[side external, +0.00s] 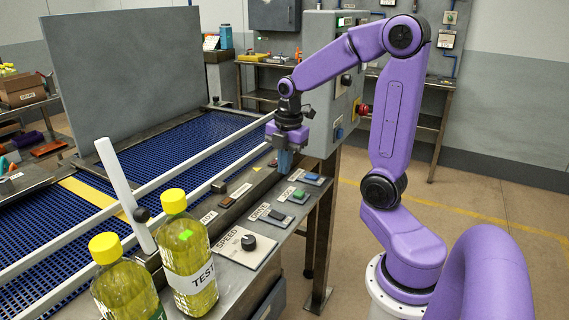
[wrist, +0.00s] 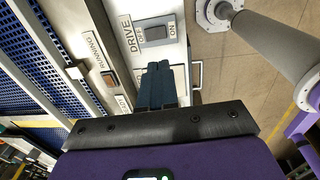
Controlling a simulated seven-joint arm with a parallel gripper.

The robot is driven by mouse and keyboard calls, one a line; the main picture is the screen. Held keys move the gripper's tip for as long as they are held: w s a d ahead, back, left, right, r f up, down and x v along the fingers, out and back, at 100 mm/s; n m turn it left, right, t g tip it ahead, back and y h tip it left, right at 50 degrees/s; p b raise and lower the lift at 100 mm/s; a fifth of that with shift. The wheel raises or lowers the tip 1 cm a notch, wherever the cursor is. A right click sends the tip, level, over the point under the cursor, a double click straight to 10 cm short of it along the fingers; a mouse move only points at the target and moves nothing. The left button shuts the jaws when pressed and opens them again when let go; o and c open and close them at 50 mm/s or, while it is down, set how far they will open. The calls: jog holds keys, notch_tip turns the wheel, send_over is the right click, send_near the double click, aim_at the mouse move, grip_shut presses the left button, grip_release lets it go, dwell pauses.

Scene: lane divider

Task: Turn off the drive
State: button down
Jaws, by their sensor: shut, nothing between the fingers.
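The DRIVE switch (wrist: 157,33) is a dark grey rocker on a pale plate in the wrist view, with OFF on its left and ON on its right. I cannot tell which side is pressed. In the side external view a dark rocker on a labelled plate (side external: 277,215) appears to be the same switch. My gripper (side external: 284,170) is shut and empty, with blue-grey fingers pointing down above the control panel. In the wrist view its fingertips (wrist: 157,66) are just below the DRIVE plate. They look apart from the rocker and cover part of the plate beneath.
A SPEED knob (side external: 248,242), a green button (side external: 299,194) and a blue button (side external: 312,176) share the panel. A RUNNING lamp (wrist: 108,79) is beside it. Bottles of yellow liquid (side external: 188,255) stand at the near end. A grey control cabinet (side external: 322,80) rises behind my gripper.

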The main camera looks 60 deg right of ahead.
aim_at(274, 212)
jog(key=shift+w+d, duration=0.1)
jog(key=shift+w, duration=0.65)
jog(key=shift+f, duration=0.1)
jog(key=f, duration=0.4)
jog(key=w+f, duration=0.1)
jog(key=f, duration=0.8)
jog(key=shift+w+f, duration=0.35)
jog(key=shift+w, duration=0.05)
